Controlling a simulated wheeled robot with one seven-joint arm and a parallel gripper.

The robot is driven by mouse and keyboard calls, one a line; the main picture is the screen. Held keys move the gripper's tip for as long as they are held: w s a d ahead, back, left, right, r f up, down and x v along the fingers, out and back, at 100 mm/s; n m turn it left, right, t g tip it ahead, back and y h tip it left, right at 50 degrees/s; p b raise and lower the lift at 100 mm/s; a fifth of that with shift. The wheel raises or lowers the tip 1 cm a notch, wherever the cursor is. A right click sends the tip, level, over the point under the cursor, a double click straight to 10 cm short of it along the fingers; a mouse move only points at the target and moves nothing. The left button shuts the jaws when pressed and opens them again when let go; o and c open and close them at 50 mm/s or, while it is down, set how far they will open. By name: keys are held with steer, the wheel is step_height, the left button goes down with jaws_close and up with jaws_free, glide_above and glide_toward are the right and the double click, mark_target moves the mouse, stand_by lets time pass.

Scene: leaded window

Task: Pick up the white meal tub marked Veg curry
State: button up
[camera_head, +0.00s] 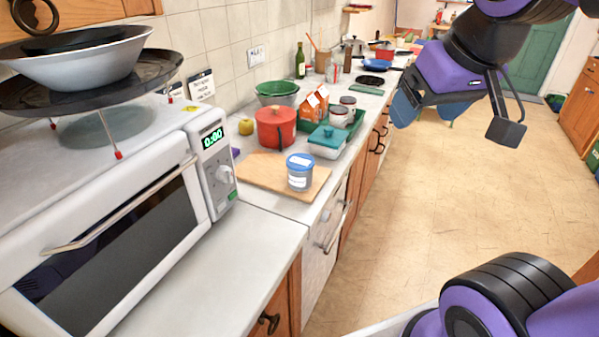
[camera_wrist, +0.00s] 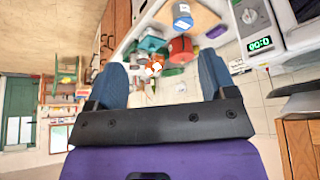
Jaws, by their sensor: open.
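A white tub with a teal lid (camera_head: 326,150) stands on the counter beside the red pot; I can read no marking on it. A tub with a blue lid (camera_head: 300,181) and a white label stands on the wooden board in front; its body looks grey-blue and its label is too small to read. I cannot tell which is marked Veg curry. The blue-lidded tub also shows in the wrist view (camera_wrist: 182,20). My gripper (camera_head: 405,108) is in the air over the floor, right of the counter, apart from both tubs. Its blue fingers (camera_wrist: 163,72) are spread and empty.
A green tray (camera_head: 355,124) with cartons and jars is behind the tubs. The microwave (camera_head: 120,230) fills the left. The floor (camera_head: 450,200) right of the counter is clear.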

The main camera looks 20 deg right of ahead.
steer(key=o, duration=0.3)
steer(key=w, duration=0.3)
steer(key=w+f, duration=0.1)
steer(key=w, duration=0.2)
steer(key=w+a+f, duration=0.1)
steer(key=w, duration=0.3)
steer(key=shift+f, duration=0.2)
steer(key=shift+o, duration=0.2)
glide_above(301, 161)
steer(key=s, duration=0.3)
steer(key=shift+g, duration=0.4)
step_height(301, 161, down, 19)
steer(key=shift+w+f, duration=0.1)
steer(key=shift+f, duration=0.1)
steer(key=shift+x, duration=3.2)
steer(key=shift+s+x, duration=0.15)
steer(key=shift+x, duration=1.15)
steer(key=shift+s+x, duration=0.1)
steer(key=shift+x, duration=1.15)
